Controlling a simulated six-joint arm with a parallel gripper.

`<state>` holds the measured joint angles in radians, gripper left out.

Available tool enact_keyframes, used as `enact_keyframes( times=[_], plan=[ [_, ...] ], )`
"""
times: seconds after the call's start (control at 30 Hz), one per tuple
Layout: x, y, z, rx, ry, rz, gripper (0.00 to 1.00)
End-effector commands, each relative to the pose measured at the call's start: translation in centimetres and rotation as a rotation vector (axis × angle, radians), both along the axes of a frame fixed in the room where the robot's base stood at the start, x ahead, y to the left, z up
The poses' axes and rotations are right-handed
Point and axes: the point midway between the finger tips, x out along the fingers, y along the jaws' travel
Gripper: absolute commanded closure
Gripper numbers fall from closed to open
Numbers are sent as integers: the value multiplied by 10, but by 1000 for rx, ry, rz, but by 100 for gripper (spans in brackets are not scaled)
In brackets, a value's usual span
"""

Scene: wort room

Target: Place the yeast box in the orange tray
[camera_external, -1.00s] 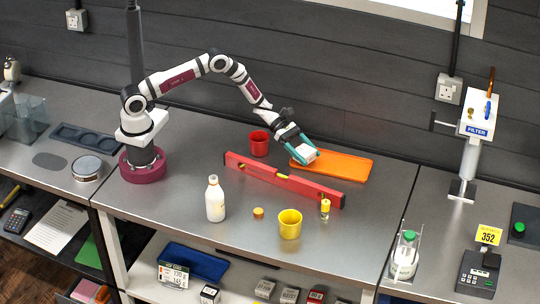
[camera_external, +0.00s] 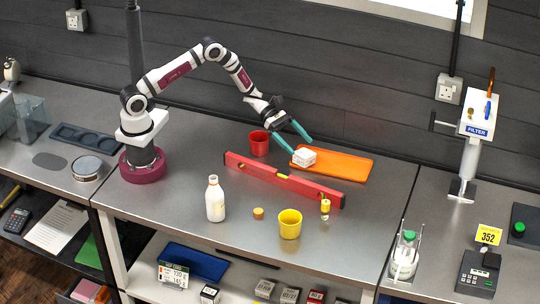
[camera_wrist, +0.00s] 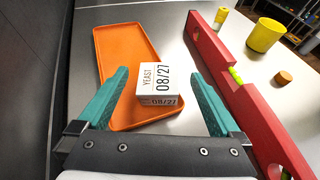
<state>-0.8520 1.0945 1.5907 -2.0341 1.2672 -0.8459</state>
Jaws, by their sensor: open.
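The yeast box (camera_external: 304,157) is a small white box labelled YEAST 08/27. It rests at the left end of the orange tray (camera_external: 345,165). In the wrist view the yeast box (camera_wrist: 156,84) sits at the near end of the orange tray (camera_wrist: 118,45) and appears to overlap its edge; I cannot tell whether its whole base is inside. My gripper (camera_external: 300,144) is open, its teal fingers apart and just above and behind the box. The wrist view shows my gripper (camera_wrist: 160,95) with the fingers on either side of the box, with gaps.
A red spirit level (camera_external: 283,180) lies in front of the tray. A red cup (camera_external: 259,143) stands left of it. A white bottle (camera_external: 215,199), an orange cap (camera_external: 258,213), a yellow cup (camera_external: 290,224) and a small yellow-topped vial (camera_external: 325,208) stand nearer the front.

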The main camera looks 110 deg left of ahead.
Motion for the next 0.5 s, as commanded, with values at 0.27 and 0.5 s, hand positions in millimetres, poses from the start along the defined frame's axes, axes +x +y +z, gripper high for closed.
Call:
enact_keyframes(
  times=[0.27, 0.5],
  plan=[
    [-52, 22, 23, -1, 0, 1, 0],
    [-57, 16, 31, 18, -1, -32, 0]
  ],
)
